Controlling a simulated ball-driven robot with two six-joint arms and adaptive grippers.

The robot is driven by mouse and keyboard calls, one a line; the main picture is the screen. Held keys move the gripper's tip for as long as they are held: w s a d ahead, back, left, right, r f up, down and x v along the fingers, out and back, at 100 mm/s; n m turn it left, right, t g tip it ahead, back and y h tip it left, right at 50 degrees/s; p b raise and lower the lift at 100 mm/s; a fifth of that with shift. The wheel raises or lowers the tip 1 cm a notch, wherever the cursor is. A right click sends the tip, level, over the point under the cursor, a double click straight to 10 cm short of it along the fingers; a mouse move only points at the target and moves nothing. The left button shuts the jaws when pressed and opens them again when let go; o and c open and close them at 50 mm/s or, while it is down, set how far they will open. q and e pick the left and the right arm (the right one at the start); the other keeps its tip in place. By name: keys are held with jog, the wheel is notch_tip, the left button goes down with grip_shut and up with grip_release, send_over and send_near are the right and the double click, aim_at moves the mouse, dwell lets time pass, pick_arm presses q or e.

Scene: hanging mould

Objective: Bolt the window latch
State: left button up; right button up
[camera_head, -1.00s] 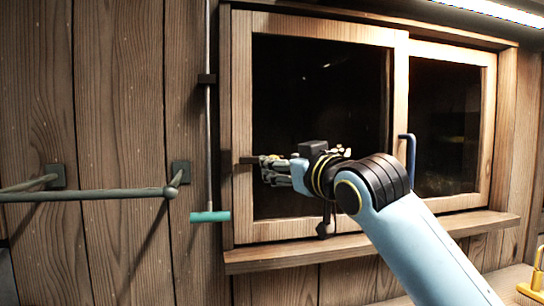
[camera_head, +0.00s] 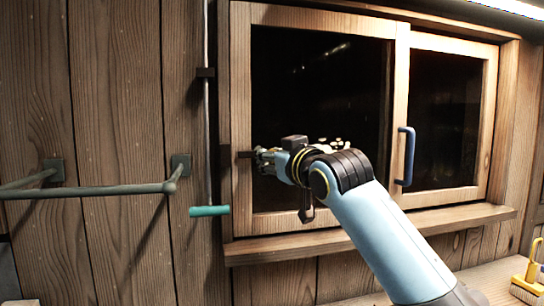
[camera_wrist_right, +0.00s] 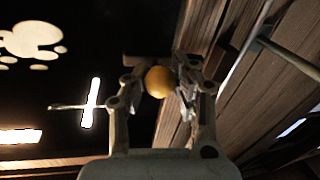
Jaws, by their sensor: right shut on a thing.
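The sliding window's left wooden frame (camera_head: 241,90) carries a small dark latch bar (camera_head: 246,154), which crosses the left stile. My right gripper (camera_head: 263,158) is at the inner edge of that stile, at the right end of the latch bar. In the right wrist view, a round yellow knob (camera_wrist_right: 159,81) sits between the two fingers of this gripper (camera_wrist_right: 160,85), which is shut on it. The fingers hide where the knob joins the latch, and the bar's far end is hard to tell. My left gripper is not in view.
A blue handle (camera_head: 405,157) stands on the window's middle stile. At left, a rod with a teal grip (camera_head: 209,211) hangs beside the frame, and a grey-green rail (camera_head: 90,190) juts from the wall. A yellow-handled brush (camera_head: 530,276) stands at lower right.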

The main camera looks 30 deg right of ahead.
aim_at(248, 156)
grip_shut()
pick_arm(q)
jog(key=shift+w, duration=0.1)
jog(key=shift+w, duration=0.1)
pick_arm(e)
jog(key=shift+w, duration=0.1)
jog(key=shift+a, duration=0.15)
jog(key=a, duration=0.1)
jog(key=w+a, duration=0.1)
jog(key=a, duration=0.1)
jog(key=shift+a+f+p, duration=0.1)
jog(key=shift+a+p, duration=0.05)
jog(key=shift+p, duration=0.2)
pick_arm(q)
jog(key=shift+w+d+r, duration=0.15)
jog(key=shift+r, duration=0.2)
pick_arm(e)
jog(key=shift+f, duration=0.1)
